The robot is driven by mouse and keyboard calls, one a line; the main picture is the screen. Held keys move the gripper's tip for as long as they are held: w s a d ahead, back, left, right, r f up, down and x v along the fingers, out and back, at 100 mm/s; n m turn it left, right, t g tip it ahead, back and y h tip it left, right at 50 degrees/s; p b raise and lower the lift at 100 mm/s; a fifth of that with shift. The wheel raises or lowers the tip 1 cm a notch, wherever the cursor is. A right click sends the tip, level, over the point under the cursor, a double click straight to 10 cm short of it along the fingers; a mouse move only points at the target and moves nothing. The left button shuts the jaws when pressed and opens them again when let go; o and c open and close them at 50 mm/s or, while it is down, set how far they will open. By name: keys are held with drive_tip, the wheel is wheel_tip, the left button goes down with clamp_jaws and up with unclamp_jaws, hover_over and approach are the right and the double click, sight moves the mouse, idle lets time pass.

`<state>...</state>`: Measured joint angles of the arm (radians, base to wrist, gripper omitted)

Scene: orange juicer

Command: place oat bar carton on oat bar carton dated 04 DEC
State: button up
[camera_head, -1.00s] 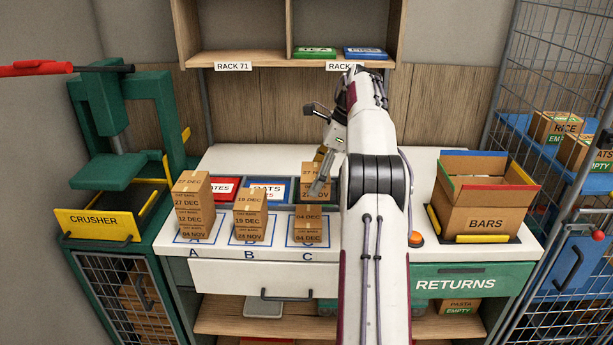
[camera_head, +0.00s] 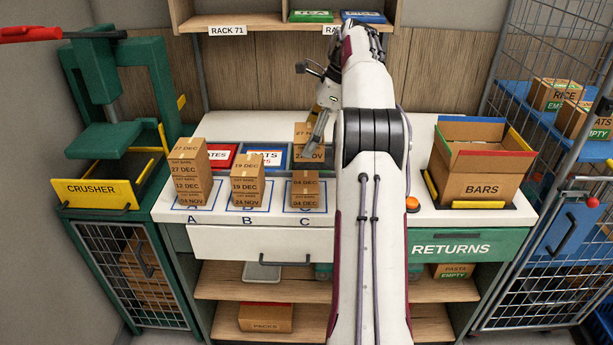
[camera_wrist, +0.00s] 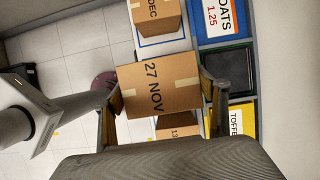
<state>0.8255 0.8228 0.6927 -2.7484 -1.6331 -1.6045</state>
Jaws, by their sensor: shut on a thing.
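My gripper (camera_wrist: 165,97) is shut on a carton dated 27 NOV (camera_wrist: 160,84). In the head view this held carton (camera_head: 306,150) appears above and behind stack C, beside my arm. Stack C (camera_head: 305,190) stands on the mat marked C; its front labels read 04 DEC. In the wrist view, a carton top (camera_wrist: 180,131) shows just below the held one, with its print mostly hidden. I cannot tell the exact height gap.
Stack A (camera_head: 188,172) and stack B (camera_head: 247,182) stand left of stack C. Behind them are the red crate (camera_head: 220,155) and the blue oats crate (camera_head: 264,158). The BARS box (camera_head: 482,187) is at right. RACK 71 (camera_head: 227,30) is above the counter.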

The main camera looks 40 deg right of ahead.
drive_tip(key=shift+s+a+r, duration=0.2)
drive_tip(key=shift+a+r, duration=0.05)
drive_tip(key=shift+a, duration=0.4)
drive_tip(key=shift+s+a, duration=0.1)
drive_tip(key=shift+a, duration=0.15)
drive_tip(key=shift+s+a+f, duration=0.1)
drive_tip(key=shift+a+f, duration=0.05)
drive_tip(key=shift+f, duration=0.45)
hover_over(299, 188)
drive_tip(key=s+d, duration=0.1)
drive_tip(key=shift+d+f, duration=0.15)
drive_tip(key=shift+f, duration=3)
drive_tip(key=shift+f, duration=1.85)
